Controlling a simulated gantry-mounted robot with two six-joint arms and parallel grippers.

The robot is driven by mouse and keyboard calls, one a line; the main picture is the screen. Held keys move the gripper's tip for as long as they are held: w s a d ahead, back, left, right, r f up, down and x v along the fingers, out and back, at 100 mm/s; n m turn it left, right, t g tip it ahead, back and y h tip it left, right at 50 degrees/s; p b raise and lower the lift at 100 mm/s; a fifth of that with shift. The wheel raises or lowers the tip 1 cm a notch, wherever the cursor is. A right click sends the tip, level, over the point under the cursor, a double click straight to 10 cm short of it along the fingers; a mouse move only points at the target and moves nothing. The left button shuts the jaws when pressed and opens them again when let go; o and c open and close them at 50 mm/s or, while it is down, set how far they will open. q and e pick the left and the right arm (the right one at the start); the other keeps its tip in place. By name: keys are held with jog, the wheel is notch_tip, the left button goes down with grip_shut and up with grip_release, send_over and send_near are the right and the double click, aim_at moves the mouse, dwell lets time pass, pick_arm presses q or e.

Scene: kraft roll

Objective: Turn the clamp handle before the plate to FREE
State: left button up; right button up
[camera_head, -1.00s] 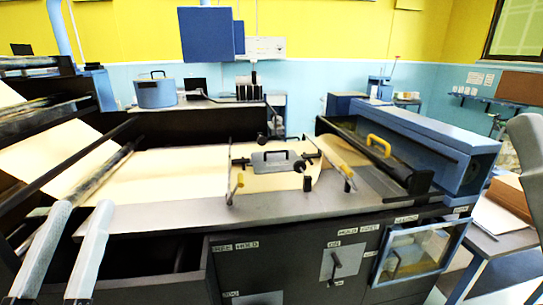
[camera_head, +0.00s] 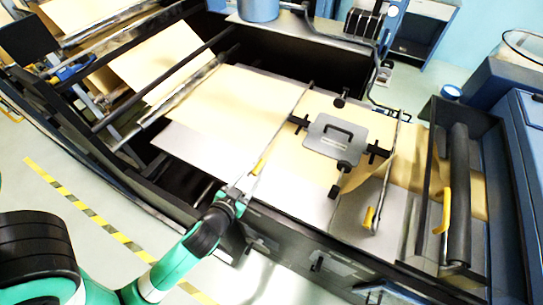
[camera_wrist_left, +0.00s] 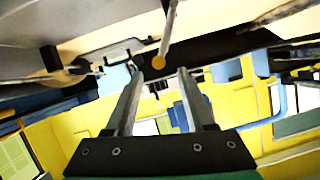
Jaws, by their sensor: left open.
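The grey plate (camera_head: 320,148) with a black carrying handle lies on the kraft web, with black clamps around it. To its left, a thin bar crosses the web and has a yellow-gripped clamp handle (camera_head: 258,165) at its near end. A similar bar with a yellow grip (camera_head: 369,218) stands to the plate's right. My left gripper (camera_head: 243,184) is open at the near end of the left bar, close to its yellow grip; contact cannot be told. The left wrist view shows a round yellow end (camera_wrist_left: 158,62) above and between the open fingers (camera_wrist_left: 158,80). My right gripper is not in view.
The kraft web (camera_head: 220,105) runs in from rollers at the left. A black roller with a yellow handle (camera_head: 445,212) and blue housing stand at the right. A dark front panel with a knob (camera_head: 318,262) lies below the table edge. Yellow-black floor tape (camera_head: 85,212) crosses the lower left.

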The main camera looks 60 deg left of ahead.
aim_at(260, 166)
pick_arm(q)
jog(key=x, duration=1)
jog(key=shift+w+a, duration=0.2)
jog(key=shift+w, duration=0.1)
grip_shut()
dwell(0.8)
